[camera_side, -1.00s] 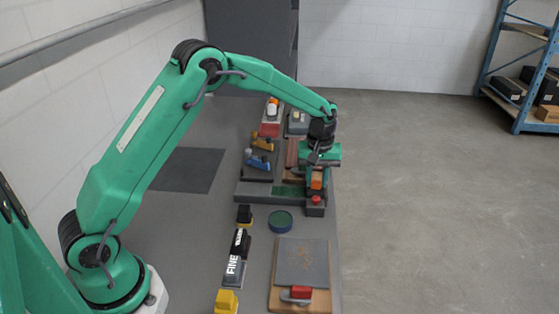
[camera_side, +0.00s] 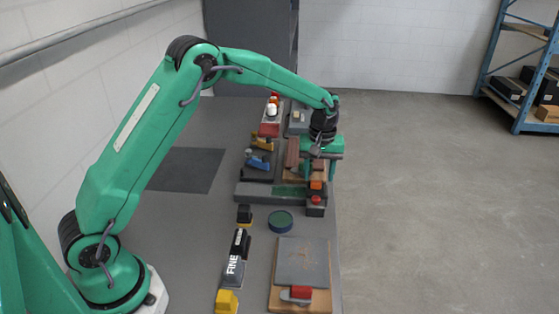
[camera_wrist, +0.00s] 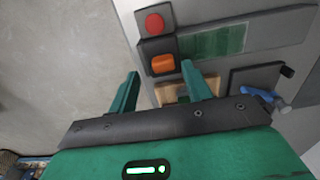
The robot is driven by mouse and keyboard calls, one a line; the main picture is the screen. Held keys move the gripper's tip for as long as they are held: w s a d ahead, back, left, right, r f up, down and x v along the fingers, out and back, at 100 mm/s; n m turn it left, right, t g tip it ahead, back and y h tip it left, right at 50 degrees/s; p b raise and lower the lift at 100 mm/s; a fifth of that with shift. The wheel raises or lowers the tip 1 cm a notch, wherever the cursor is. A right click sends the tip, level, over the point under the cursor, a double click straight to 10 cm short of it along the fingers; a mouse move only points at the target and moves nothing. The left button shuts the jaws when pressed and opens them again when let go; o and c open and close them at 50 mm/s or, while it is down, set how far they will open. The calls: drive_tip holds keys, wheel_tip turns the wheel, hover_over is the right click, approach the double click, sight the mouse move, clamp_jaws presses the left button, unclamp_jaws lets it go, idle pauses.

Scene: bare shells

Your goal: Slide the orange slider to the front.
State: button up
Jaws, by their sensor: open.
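The orange slider (camera_side: 316,185) is a small orange block in a dark housing at the right end of a grey bar (camera_side: 250,188). In the wrist view the orange slider (camera_wrist: 163,64) shows just beyond the fingertips. My gripper (camera_side: 318,174) is open and empty, its two fingers spread wide just above and behind the block. In the wrist view my gripper (camera_wrist: 161,76) has one green finger to each side of the block's line, and I see no contact.
A red button (camera_side: 316,200) stands directly in front of the orange block. A green panel (camera_wrist: 212,40) lies beside it on the bar. Yellow-orange and blue levers (camera_side: 258,161) stand behind. A grey plate (camera_side: 302,262) on a wooden board lies in front.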

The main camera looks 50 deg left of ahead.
sight(317, 183)
drive_tip(key=shift+r, duration=2.8)
drive_tip(key=s+r+m+t, duration=0.3)
drive_tip(key=s+r+m, duration=0.1)
drive_tip(key=s+r, duration=1)
drive_tip(key=s+f+m+t, duration=0.1)
drive_tip(key=s+m, duration=0.1)
drive_tip(key=s, duration=0.7)
drive_tip(key=s+a+f+m+t, duration=0.1)
drive_tip(key=s+m, duration=0.2)
drive_tip(key=s, duration=0.6)
drive_tip(key=shift+a+f+t, duration=0.2)
drive_tip(key=shift+f+t, duration=0.1)
